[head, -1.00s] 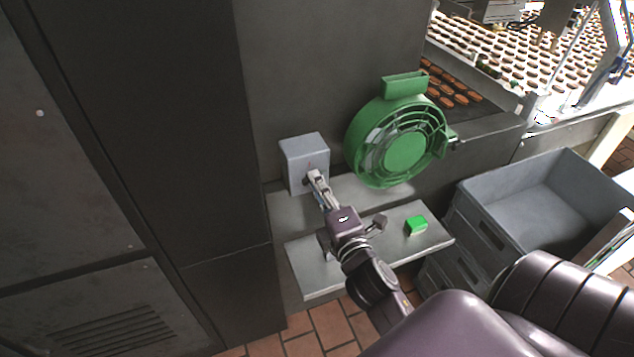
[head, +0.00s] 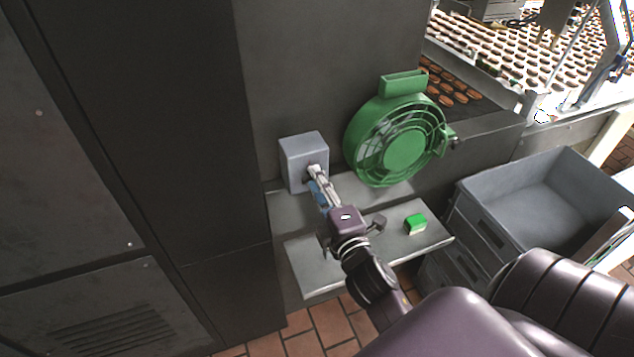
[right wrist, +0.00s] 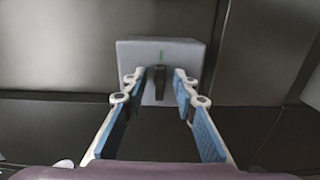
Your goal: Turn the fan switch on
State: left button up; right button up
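The switch box (head: 301,157) is a grey box on the dark wall, left of the green fan (head: 404,150). In the right wrist view the box (right wrist: 188,58) shows a dark switch lever (right wrist: 159,83) on its front, with a small green mark above it. My right gripper (head: 314,172) reaches up to the box front. In the right wrist view my right gripper (right wrist: 160,88) is open, with one blue-padded finger on each side of the lever and gaps visible. Whether the fan turns cannot be told. My left gripper is not in view.
A metal shelf (head: 310,272) below holds a small green block (head: 416,224). Grey crates (head: 545,195) stand at the right. A conveyor (head: 560,60) with rows of biscuits runs at the back right.

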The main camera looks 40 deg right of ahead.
jog(key=v, duration=0.7)
jog(key=shift+s, duration=0.25)
dwell(0.5)
